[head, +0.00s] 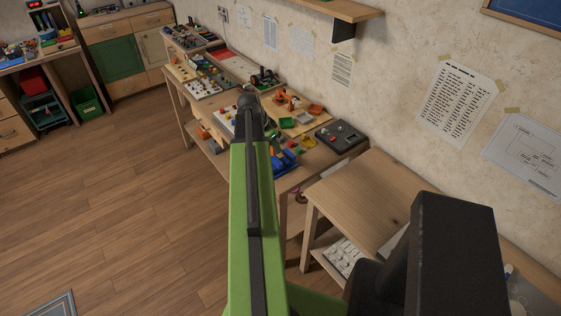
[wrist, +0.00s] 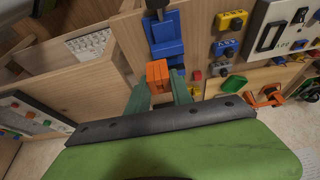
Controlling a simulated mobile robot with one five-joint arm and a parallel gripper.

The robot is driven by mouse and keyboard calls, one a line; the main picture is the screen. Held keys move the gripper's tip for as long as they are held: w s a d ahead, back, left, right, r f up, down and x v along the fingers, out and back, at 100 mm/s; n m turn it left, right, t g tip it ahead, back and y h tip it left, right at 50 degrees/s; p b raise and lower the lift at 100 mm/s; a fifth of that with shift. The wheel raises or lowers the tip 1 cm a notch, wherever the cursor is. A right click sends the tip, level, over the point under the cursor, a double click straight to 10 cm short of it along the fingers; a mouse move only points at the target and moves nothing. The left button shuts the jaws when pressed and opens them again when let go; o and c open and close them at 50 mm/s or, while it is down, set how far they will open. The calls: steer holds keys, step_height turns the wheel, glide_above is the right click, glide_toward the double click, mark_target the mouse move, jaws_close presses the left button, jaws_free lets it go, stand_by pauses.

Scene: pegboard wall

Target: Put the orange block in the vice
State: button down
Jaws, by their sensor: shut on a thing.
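The orange block (wrist: 157,74) is between the two green fingers of my gripper (wrist: 159,82) in the wrist view, and the gripper is shut on it. The blue vice (wrist: 166,34) is just beyond the block, above it in the picture. I cannot tell whether the block touches the vice. In the head view the vice (head: 286,161) shows partly, beside my green arm on the workbench; the arm hides my fingers there.
The workbench carries pegboards with several coloured parts and a dark box with switches (head: 342,135). A lower wooden table (head: 365,190) stands nearer on the right. A white keyboard-like object (wrist: 92,42) lies to the left in the wrist view.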

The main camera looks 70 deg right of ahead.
steer(key=d+f+b, duration=0.1)
steer(key=d, duration=0.1)
steer(key=d+f, duration=0.1)
steer(key=d, duration=0.1)
steer(key=s+d+f+b, duration=0.1)
steer(key=d+f, duration=0.1)
steer(key=shift+s+b, duration=0.1)
steer(key=shift+b, duration=0.25)
steer(key=shift+s+d, duration=0.1)
steer(key=shift+d, duration=0.15)
steer(key=shift+f+b, duration=2.4)
steer(key=shift+a+f, duration=0.15)
steer(key=c, duration=1.1)
jaws_free()
steer(key=shift+a, duration=0.1)
steer(key=shift+c, duration=0.2)
